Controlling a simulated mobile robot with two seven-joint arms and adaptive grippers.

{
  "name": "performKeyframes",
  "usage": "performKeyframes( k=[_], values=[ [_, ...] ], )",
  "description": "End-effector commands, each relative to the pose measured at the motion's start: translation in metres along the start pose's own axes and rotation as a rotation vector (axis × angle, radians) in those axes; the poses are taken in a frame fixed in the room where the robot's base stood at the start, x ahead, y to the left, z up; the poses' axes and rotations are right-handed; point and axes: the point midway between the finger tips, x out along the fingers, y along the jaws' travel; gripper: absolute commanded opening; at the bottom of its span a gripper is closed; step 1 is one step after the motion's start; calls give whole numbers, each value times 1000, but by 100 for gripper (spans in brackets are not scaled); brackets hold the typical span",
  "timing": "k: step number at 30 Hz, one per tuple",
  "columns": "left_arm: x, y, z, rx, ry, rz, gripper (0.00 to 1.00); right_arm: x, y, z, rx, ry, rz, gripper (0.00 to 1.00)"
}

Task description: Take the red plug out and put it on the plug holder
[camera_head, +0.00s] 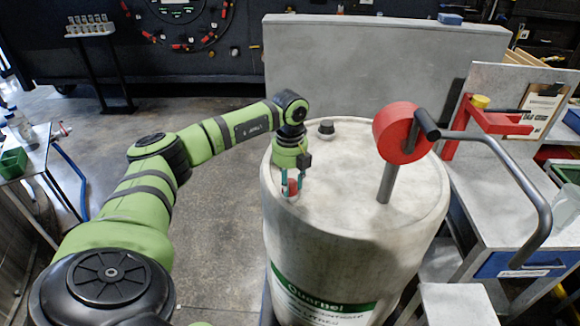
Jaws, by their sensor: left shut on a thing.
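The red plug (293,186) is at the top of the large pale barrel (345,235), near its left rim. My left gripper (291,190) points down over that spot, with its fingers closed around the plug. Whether the plug is still seated or slightly raised cannot be told. My right gripper is not in view. I cannot tell for sure which object is the plug holder; a small stand (90,30) with several upright pieces is at the back left.
A red hand pump (402,133) with a long grey crank rises from the barrel's right side. A black cap (326,127) is on the barrel top. A grey panel (385,65) stands behind it. A workbench (500,190) with a red bracket (492,122) is at right. Floor at left is open.

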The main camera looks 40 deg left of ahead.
Motion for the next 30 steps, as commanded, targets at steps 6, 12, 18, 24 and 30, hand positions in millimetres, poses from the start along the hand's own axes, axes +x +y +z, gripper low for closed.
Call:
performKeyframes(
  k=[6,12,18,24,30],
  values=[
    [-1,0,-1,-244,2,1,0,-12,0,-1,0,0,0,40],
    [1,0,0,-271,2,1,0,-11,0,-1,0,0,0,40],
    [-1,0,-1,-315,2,2,0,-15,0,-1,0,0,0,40],
    [-2,1,-1,-587,3,4,0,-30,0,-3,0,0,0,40],
    [0,0,-1,-720,2,3,0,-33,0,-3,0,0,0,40]
  ],
)
